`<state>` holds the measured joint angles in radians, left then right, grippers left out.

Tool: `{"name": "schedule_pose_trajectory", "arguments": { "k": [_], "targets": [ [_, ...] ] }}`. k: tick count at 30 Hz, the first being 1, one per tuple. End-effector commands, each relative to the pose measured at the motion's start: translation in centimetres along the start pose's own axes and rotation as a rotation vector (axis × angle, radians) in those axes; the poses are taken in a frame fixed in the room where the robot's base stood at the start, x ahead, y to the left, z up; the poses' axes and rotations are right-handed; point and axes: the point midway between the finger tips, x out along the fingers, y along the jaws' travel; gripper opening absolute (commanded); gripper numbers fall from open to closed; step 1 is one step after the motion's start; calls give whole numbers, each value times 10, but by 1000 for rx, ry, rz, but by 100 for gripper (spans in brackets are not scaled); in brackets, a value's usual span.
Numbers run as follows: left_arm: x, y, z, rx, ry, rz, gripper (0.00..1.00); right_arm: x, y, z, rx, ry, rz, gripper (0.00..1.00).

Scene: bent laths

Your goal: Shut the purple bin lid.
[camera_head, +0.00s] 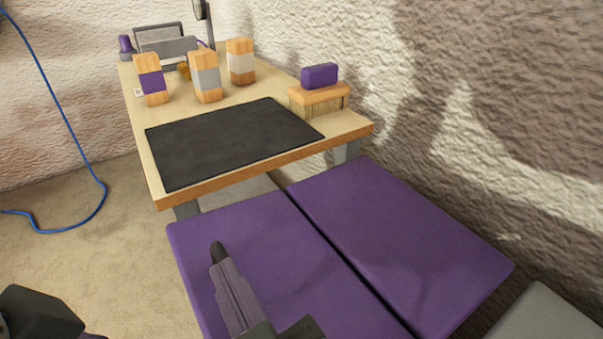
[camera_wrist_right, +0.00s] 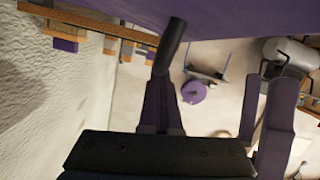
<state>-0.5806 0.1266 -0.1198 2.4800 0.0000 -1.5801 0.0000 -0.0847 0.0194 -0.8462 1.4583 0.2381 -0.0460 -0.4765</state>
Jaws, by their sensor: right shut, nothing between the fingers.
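Two flat purple panels lie side by side in front of the table in the head view, a left one (camera_head: 265,240) and a right one (camera_head: 400,235), with a narrow dark gap between them. They look like lid surfaces; I cannot tell how far either stands open. My right gripper (camera_head: 218,252) is shut and empty, with its dark tip over the left panel; I cannot tell if it touches. In the right wrist view, the gripper tip (camera_wrist_right: 172,40) is close to a purple surface (camera_wrist_right: 240,18) along the top. A dark part of my left arm shows at the lower left; its fingers are hidden.
Behind the panels is a wooden table (camera_head: 225,178) with a black mat (camera_head: 235,140), several banded wooden blocks (camera_head: 205,78) and a purple block (camera_head: 320,76) on a brush (camera_head: 320,98). A rough wall runs along the right. A grey surface (camera_head: 545,318) is at lower right.

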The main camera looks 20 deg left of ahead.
Motion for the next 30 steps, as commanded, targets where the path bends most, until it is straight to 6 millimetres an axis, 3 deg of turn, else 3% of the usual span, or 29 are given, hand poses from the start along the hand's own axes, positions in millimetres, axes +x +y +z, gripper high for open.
{"name": "schedule_pose_trajectory", "arguments": {
  "k": [9, 23, 30],
  "targets": [
    [3, 2, 1, -6, 1, 5, 100, 3, -6, 12, -159, -2, 38, 0],
    [3, 3, 0, -10, 2, 8, 100, 3, -6, 12, -174, -1, 42, 0],
    [-14, 2, -5, -9, 2, 7, 100, -1, 0, -4, -174, -1, 43, 0]
  ]
}}
